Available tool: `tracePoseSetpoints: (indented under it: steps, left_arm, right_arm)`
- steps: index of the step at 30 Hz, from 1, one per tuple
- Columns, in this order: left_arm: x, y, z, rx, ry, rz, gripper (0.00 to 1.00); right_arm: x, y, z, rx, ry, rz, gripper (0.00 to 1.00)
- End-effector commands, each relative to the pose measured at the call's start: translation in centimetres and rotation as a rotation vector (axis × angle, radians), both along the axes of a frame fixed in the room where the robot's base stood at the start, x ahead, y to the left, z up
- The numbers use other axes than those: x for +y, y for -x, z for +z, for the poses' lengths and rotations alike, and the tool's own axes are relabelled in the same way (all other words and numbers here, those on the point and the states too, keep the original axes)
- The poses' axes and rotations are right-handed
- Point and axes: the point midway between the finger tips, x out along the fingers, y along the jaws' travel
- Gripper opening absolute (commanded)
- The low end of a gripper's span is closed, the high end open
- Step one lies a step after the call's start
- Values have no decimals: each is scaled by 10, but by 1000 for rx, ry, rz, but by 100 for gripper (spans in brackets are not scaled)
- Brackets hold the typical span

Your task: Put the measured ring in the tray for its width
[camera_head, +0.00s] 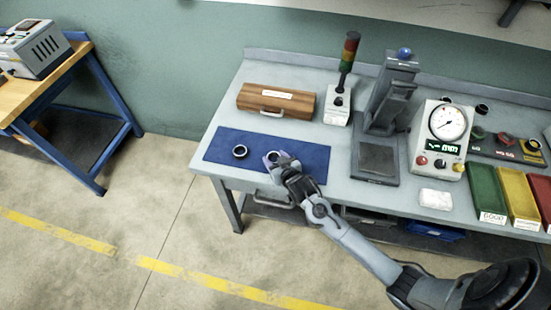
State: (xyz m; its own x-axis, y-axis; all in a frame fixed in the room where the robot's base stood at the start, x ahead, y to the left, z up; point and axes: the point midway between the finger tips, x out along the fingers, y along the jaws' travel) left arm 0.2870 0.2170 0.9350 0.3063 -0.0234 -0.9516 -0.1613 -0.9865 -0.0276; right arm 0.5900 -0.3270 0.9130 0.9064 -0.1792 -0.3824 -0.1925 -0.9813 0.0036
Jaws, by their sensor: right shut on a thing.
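My right gripper (277,160) is over the blue mat (222,139) at the left of the bench, shut on a small ring (271,156). The fingers partly hide this ring, and I cannot tell whether it touches the mat. A second dark ring (240,151) lies on the mat to its left. Three trays stand at the right front of the bench: a green tray (486,185) with a label that seems to read GOOD, a yellow tray (517,191) and a red tray (543,188), cut by the picture edge. My left gripper is not in view.
A dial gauge (447,122) with a green display stands left of the trays. A grey stand (376,160), a signal tower (347,62) and a wooden box (276,102) stand further left. A white block (435,199) lies before the gauge.

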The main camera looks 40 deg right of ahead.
Motion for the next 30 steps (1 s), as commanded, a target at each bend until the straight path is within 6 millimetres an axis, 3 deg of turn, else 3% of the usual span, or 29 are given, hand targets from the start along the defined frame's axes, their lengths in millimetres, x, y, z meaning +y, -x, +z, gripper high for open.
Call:
tracePoseSetpoints:
  steps: [1,5,17,23,30]
  left_arm:
    - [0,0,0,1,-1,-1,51]
    - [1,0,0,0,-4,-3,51]
    - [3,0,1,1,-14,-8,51]
    - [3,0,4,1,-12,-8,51]
    - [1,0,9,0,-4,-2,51]
  right_arm:
    - [0,0,0,0,0,0,59]
    - [0,0,0,0,0,0,79]
    - [0,1,4,0,0,0,80]
    - [5,24,13,2,-1,1,80]
    - [13,65,30,2,-2,1,80]
